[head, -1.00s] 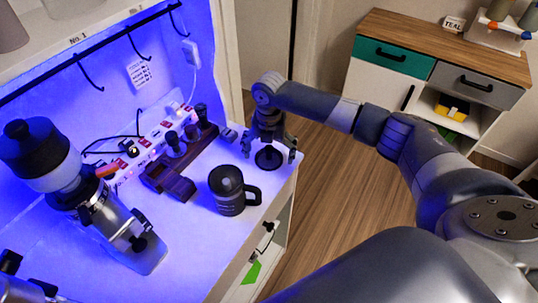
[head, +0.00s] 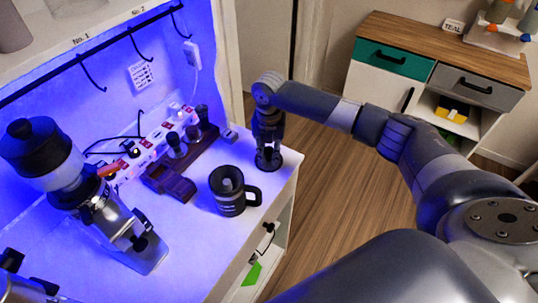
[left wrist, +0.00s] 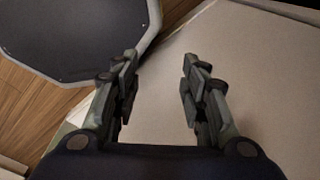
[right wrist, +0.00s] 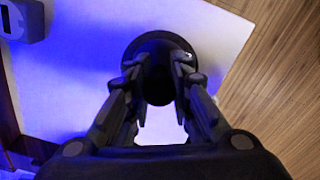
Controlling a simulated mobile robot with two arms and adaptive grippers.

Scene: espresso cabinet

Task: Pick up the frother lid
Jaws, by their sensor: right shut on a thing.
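The frother lid (head: 268,164) is a round black disc with a raised middle, near the far right corner of the white cabinet top. My right gripper (head: 268,153) comes down on it from above and is shut on its raised middle. In the right wrist view the dark lid (right wrist: 158,45) lies between the fingertips of the right gripper (right wrist: 157,75), its rim showing beyond them. The black frother jug (head: 229,192) stands open, left of and nearer than the lid. In the left wrist view my left gripper (left wrist: 160,75) is open and empty.
The white cabinet top (head: 200,236) ends close to the lid on the right. A dark wooden stand (head: 170,182) with tampers, a power strip (head: 150,150) and a coffee grinder (head: 50,160) stand to the left. A teal-drawer sideboard (head: 394,57) stands across the wooden floor.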

